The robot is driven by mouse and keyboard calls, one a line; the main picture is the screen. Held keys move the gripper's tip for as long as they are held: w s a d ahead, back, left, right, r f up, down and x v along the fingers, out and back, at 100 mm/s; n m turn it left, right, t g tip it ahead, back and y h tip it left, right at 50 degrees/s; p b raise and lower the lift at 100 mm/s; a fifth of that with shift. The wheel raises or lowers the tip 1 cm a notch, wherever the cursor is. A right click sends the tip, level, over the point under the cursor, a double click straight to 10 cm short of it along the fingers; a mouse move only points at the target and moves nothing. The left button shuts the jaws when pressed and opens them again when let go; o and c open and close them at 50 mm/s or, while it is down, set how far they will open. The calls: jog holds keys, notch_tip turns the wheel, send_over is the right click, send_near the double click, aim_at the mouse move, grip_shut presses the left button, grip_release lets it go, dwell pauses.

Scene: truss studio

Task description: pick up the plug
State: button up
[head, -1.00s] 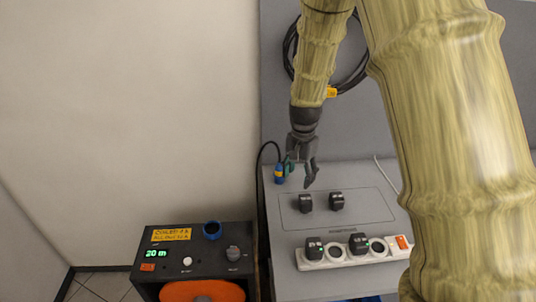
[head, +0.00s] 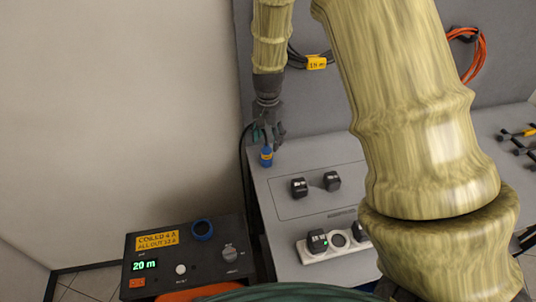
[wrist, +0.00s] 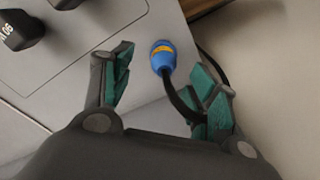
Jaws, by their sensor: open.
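The blue plug (head: 266,157) with a yellow band stands at the back left corner of the grey bench top, with a black cable attached. In the wrist view the plug (wrist: 162,58) lies between and just beyond the tips of the two green-padded fingers, nearer the middle of the gap. My gripper (head: 268,137) is open and empty, just above the plug in the head view. In the wrist view my gripper (wrist: 166,76) shows a clear gap on the left of the plug; the cable runs close to the right finger.
Two black blocks (head: 299,187) sit on the bench panel (head: 285,212). A white power strip (head: 338,239) with black adapters is in front. A dark control box (head: 213,255) stands to the left. Coiled cables (head: 478,48) hang on the back wall.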

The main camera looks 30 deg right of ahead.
aim_at(267, 145)
jog(key=w+f, duration=0.2)
jog(key=shift+w+f, duration=0.15)
jog(key=shift+f, duration=0.25)
jog(key=shift+s+f+p, duration=0.55)
jog(key=shift+s+p, duration=0.35)
jog(key=shift+p, duration=0.05)
jog(key=f, duration=0.3)
jog(key=shift+w+f+p, duration=0.15)
jog(key=shift+w+p, duration=0.25)
jog(key=shift+s, duration=0.25)
jog(key=shift+w, duration=0.1)
jog(key=shift+c, duration=0.4)
jog(key=c, duration=1.1)
